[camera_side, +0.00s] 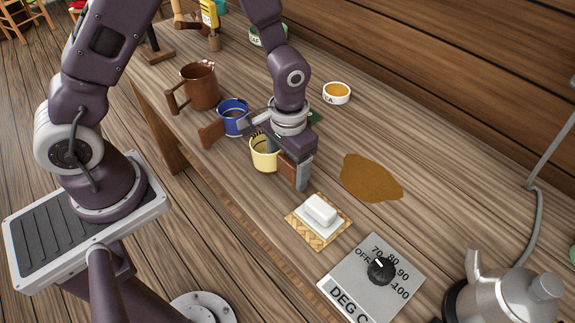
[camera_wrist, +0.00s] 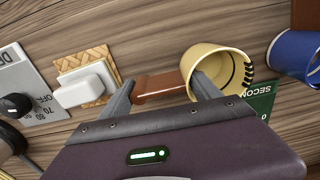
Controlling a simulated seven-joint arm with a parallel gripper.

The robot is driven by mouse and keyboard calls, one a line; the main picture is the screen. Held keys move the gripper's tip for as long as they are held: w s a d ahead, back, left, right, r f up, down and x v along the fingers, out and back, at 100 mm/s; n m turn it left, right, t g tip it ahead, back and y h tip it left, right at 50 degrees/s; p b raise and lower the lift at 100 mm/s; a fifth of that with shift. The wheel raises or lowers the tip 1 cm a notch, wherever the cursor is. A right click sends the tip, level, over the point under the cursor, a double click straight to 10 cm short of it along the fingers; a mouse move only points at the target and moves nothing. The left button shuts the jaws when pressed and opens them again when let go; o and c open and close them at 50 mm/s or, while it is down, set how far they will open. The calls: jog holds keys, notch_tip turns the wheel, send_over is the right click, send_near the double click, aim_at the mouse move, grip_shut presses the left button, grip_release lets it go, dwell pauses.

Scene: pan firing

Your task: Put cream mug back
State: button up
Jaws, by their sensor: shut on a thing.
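The cream mug (camera_side: 265,155) has a brown handle and dark marks inside its rim; it appears roughly upright over the wooden table. My gripper (camera_side: 285,165) is shut on it from above. In the wrist view, the mug (camera_wrist: 222,62) is at upper right, its handle (camera_wrist: 158,86) pointing left between my two fingers (camera_wrist: 162,92). One finger is by the handle's outer end; the other is at the mug's rim and seems to reach into its opening. I cannot tell whether the mug's base touches the table.
A blue mug (camera_side: 233,118) stands close behind the cream mug, with a larger brown mug (camera_side: 199,86) beyond. A green card (camera_wrist: 262,100) lies beside the cream mug. Soap (camera_side: 319,209) on a woven mat, a brown spill (camera_side: 370,178), a dial panel (camera_side: 372,280) and a kettle (camera_side: 510,295) are nearer.

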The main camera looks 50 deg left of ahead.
jog(key=o, duration=1.7)
jog(key=shift+f, duration=0.1)
jog(key=shift+o, duration=0.2)
jog(key=s+a+r+t, duration=0.1)
jog(key=s+a+r, duration=0.15)
jog(key=r, duration=0.85)
jog(key=s+a+r+t, duration=0.1)
jog(key=s+r, duration=0.2)
jog(key=r, duration=0.8)
jog(key=s+a+r+t, duration=0.2)
jog(key=s+r+t, duration=0.1)
jog(key=s, duration=0.7)
jog(key=shift+s+r+t, duration=0.3)
jog(key=shift+s+r, duration=0.05)
jog(key=shift+r, duration=0.15)
jog(key=shift+a, duration=0.1)
